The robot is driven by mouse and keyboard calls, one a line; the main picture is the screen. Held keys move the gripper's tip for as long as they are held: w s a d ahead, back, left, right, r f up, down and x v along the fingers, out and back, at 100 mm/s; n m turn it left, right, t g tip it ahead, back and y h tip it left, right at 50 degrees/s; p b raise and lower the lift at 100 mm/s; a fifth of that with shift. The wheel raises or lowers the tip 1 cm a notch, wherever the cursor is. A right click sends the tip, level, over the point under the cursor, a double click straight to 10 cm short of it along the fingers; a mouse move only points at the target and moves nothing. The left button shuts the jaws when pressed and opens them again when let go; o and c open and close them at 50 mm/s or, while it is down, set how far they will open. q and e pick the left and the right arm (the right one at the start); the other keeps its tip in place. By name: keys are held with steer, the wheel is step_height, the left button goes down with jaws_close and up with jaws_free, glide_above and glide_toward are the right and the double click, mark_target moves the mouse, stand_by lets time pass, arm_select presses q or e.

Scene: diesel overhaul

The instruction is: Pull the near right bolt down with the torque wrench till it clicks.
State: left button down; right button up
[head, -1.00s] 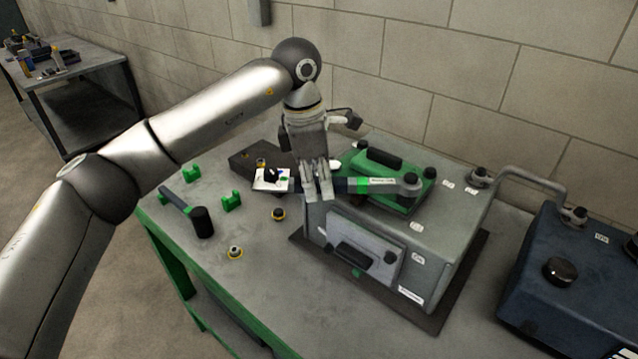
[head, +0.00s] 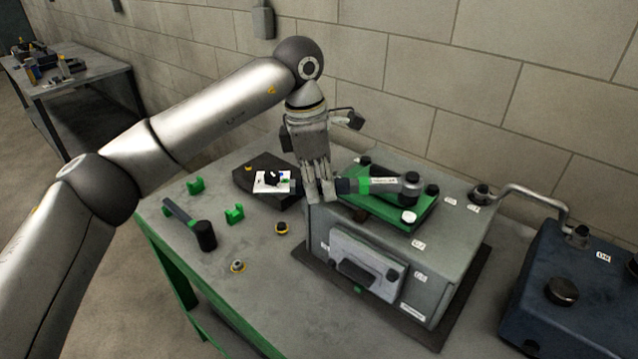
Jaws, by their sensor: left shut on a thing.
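My left gripper (head: 322,188) is shut on the dark handle of the torque wrench (head: 378,186), which has a green band and a pale label. The wrench lies across the green cover (head: 392,212) on top of the grey engine box (head: 455,235). Its round head (head: 410,184) is over the cover's right part, and I cannot tell whether it sits on a bolt or above it. A black bolt head (head: 432,190) shows at the cover's right corner, another (head: 365,161) at the far left. A pale round piece (head: 408,216) is at the near right corner. My right gripper is out of view.
A white-faced item (head: 270,182) lies on a dark block (head: 248,172) left of the box. A hammer (head: 190,224), green brackets (head: 234,215) and small yellow-ringed parts (head: 282,228) lie on the bench (head: 205,270). A pipe leads to a blue unit (head: 565,270) at right.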

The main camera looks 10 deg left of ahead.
arm_select(q)
steer(key=shift+s+r, duration=0.1)
step_height(320, 180, up, 6)
steer(key=p, duration=0.3)
steer(key=shift+p, duration=0.35)
steer(key=shift+s+d+f+b, duration=0.1)
steer(key=shift+s+f+b, duration=0.2)
steer(key=shift+b, duration=0.2)
steer(key=s+b, duration=0.3)
steer(key=s, duration=0.3)
steer(key=shift+s+d+r, duration=0.2)
steer(key=shift+d+r, duration=0.05)
